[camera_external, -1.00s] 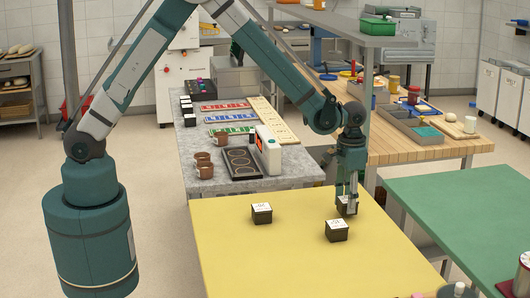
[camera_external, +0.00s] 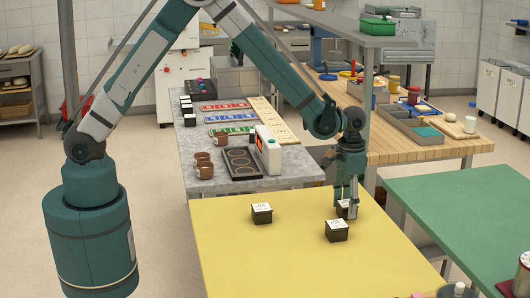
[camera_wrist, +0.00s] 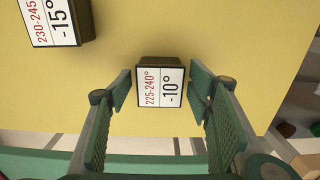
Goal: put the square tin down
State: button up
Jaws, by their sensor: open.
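The square tin with a white label reading "225-240°, -10°" (camera_wrist: 160,88) is between the fingers of my gripper (camera_wrist: 160,92) in the wrist view. My gripper is open, with a narrow gap on each side of the tin. In the outside view my gripper (camera_external: 345,200) points down over the yellow table (camera_external: 290,265), and the tin (camera_external: 347,210) shows partly behind a finger. It appears to rest on the table.
Two similar dark square tins stand on the yellow table, one at the left (camera_external: 261,213) and one close in front (camera_external: 336,231). A tin labelled "-15°" (camera_wrist: 55,20) shows in the wrist view. A green table (camera_external: 455,205) is at the right. The table's left part is clear.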

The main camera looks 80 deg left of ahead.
aim_at(346, 203)
jog(key=shift+r, duration=0.2)
notch_tip(346, 203, up, 12)
jog(key=p, duration=0.1)
dwell(0.6)
dwell(0.6)
jog(key=s+a+r+t, duration=0.2)
jog(key=s+a+r, duration=0.1)
jog(key=s+r, duration=0.65)
jog(key=s+a+r+t, duration=0.1)
jog(key=s+a+r, duration=0.2)
jog(key=s+r, duration=0.65)
jog(key=s+a+t, duration=0.3)
jog(key=s+t, duration=0.1)
jog(key=s, duration=1.8)
jog(key=shift+s+r, duration=0.15)
jog(key=shift+s, duration=0.2)
